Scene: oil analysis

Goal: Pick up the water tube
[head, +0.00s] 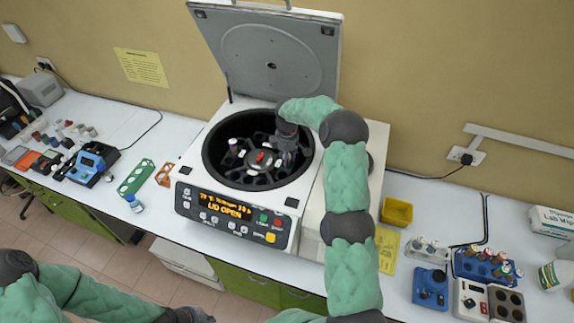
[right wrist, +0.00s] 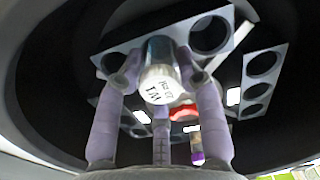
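The centrifuge (head: 243,222) stands open, its lid (head: 268,60) raised. My right gripper (head: 285,158) reaches down into its bowl at the right of the rotor. In the right wrist view, the right gripper's fingers (right wrist: 160,75) surround a tube with a round white cap marked "W1" (right wrist: 160,88), standing in the rotor (right wrist: 262,64). The fingertips are close to the tube's sides; whether they press on it is unclear. A purple-marked tube (right wrist: 197,150) sits elsewhere in the rotor, beside the red hub knob (right wrist: 184,112). My left gripper (head: 190,316) is at the bottom edge, partly cut off.
The dark bowl wall (head: 212,150) closely surrounds the right gripper. Left are a green rack (head: 136,177), an orange-brown rack (head: 164,173) and a blue-white container (head: 134,203). Right are a yellow bin (head: 397,212), a blue tube rack (head: 484,265) and small devices (head: 430,288).

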